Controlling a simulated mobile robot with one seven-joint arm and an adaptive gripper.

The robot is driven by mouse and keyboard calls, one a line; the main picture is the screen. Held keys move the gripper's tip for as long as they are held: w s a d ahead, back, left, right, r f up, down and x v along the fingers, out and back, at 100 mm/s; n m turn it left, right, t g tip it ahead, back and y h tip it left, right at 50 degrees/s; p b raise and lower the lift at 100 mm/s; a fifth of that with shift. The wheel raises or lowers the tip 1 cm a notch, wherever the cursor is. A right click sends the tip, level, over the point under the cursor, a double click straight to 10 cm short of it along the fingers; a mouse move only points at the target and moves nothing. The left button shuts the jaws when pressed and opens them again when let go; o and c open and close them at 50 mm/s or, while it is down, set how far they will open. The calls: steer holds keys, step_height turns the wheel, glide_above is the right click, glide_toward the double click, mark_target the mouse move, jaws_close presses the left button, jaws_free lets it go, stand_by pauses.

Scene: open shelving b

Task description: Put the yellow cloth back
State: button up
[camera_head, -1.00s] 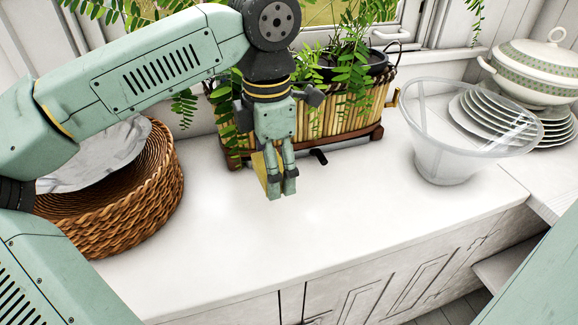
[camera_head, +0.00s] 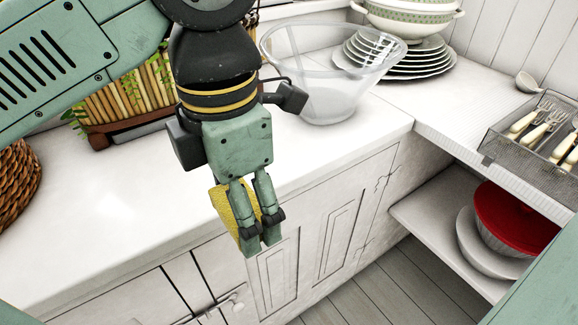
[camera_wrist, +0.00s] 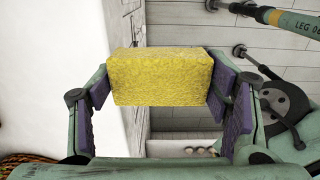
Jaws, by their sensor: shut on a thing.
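The yellow cloth (camera_wrist: 160,77) looks like a thick, block-shaped piece with a rough surface. In the wrist view it sits between the two purple-padded fingers of my gripper (camera_wrist: 160,95). In the head view the cloth (camera_head: 226,205) shows as a yellow patch beside and behind the fingers of my gripper (camera_head: 260,235), which hides part of it. My gripper is shut on the cloth and points down. In the head view it appears in front of the white cabinet doors, near the counter's front edge.
The white counter (camera_head: 110,210) has a clear middle. A clear bowl (camera_head: 325,95) and stacked plates (camera_head: 400,65) stand at the back. At right are a cutlery tray (camera_head: 500,165) and a lower shelf (camera_head: 420,210) holding a red bowl (camera_head: 505,220). A wicker basket (camera_head: 15,185) is at left.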

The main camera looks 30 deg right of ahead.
steer(key=shift+s+f, duration=0.15)
steer(key=shift+s, duration=0.15)
steer(key=shift+w+d, duration=0.15)
steer(key=shift+d, duration=0.1)
steer(key=w+d, duration=0.1)
steer(key=w, duration=0.3)
steer(key=w+d+f+p, duration=0.1)
steer(key=w+d, duration=0.1)
steer(key=w, duration=0.2)
steer(key=w+d, duration=0.2)
steer(key=w, duration=0.3)
steer(key=shift+d+f+p, duration=0.15)
steer(key=shift+d+p, duration=0.1)
steer(key=shift+p, duration=0.05)
steer(key=shift+w+d+f, duration=0.1)
steer(key=shift+w+f, duration=0.2)
steer(key=shift+f, duration=0.6)
steer(key=shift+w+d+f, duration=0.1)
steer(key=shift+w+f, duration=0.15)
steer(key=shift+f, duration=0.65)
steer(key=shift+f, duration=0.2)
steer(key=o, duration=1.1)
